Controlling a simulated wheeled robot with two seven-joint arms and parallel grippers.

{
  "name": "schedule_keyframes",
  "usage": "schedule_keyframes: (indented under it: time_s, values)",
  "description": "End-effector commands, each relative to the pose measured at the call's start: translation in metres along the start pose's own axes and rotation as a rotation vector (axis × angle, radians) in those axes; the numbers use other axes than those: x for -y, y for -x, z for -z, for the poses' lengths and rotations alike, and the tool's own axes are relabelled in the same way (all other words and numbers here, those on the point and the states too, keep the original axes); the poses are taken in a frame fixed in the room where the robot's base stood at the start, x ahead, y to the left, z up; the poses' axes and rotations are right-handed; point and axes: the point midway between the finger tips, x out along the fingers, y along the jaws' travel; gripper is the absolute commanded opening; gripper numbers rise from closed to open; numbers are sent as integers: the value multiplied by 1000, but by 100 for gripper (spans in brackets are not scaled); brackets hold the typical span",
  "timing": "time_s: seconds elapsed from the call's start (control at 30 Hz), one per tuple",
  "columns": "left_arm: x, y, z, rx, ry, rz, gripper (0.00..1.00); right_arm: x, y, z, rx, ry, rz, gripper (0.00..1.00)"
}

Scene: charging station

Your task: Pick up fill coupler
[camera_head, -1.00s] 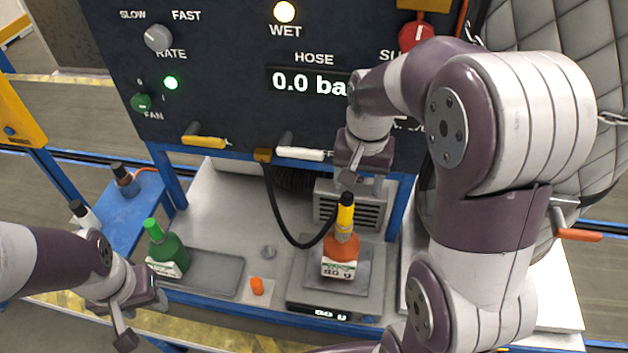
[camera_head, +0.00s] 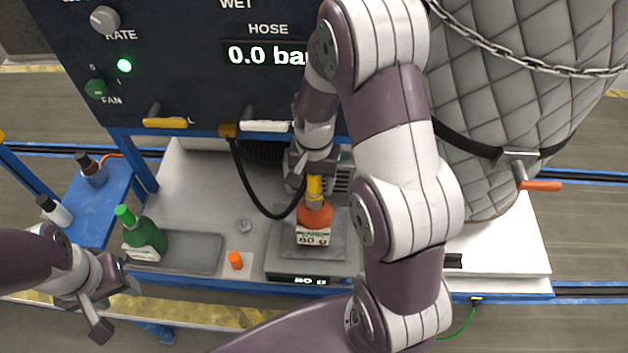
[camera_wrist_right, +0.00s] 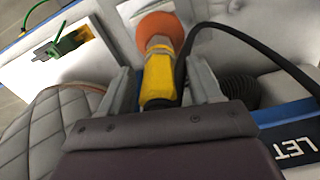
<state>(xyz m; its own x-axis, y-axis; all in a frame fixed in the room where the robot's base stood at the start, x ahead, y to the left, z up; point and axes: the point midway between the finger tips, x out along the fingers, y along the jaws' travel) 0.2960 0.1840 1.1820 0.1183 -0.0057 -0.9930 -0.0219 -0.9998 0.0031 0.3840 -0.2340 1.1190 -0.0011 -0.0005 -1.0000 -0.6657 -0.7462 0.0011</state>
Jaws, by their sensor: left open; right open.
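The fill coupler (camera_head: 315,188) is the yellow piece on top of the orange bottle (camera_head: 314,222), which stands upright on the scale (camera_head: 287,240). A black hose (camera_head: 257,190) runs to it from the panel. In the right wrist view the yellow coupler (camera_wrist_right: 160,83) lies between the two grey fingers of my right gripper (camera_wrist_right: 162,88), with the orange bottle (camera_wrist_right: 160,27) beyond it. The fingers are open on both sides of it. In the head view my right gripper (camera_head: 312,172) is just above the coupler, partly hidden by its own wrist. My left gripper (camera_head: 112,305) is open and empty at lower left.
An orange cap (camera_head: 235,260) lies near the front edge. The dark panel (camera_head: 190,70) rises behind. A quilted grey tank (camera_head: 520,110) with a chain stands at right.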

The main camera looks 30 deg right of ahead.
Motion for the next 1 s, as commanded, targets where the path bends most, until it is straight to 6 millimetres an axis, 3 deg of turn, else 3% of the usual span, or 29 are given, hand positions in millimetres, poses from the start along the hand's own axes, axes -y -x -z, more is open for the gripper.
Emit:
schedule_keyframes:
  time_s: [0.2, 0.4, 0.77, 0.97, 1.0]
  values:
    - [0, -1, 0, 1, 0, 0, 49, 0, -2, 0, -2, 0, 1, 60]
    - [0, -1, 0, 1, 0, 0, 49, 0, -2, 0, -1, 0, 1, 0]
    - [0, -4, -1, 0, 0, 0, 49, 1, 5, 1, -4, 0, 3, 0]
    - [0, -17, -2, 1, 0, 0, 49, 1, 38, 1, -7, 0, 5, 0]
    - [0, -20, -2, 1, 0, 0, 49, -8, 42, -3, -5, -3, 3, 0]
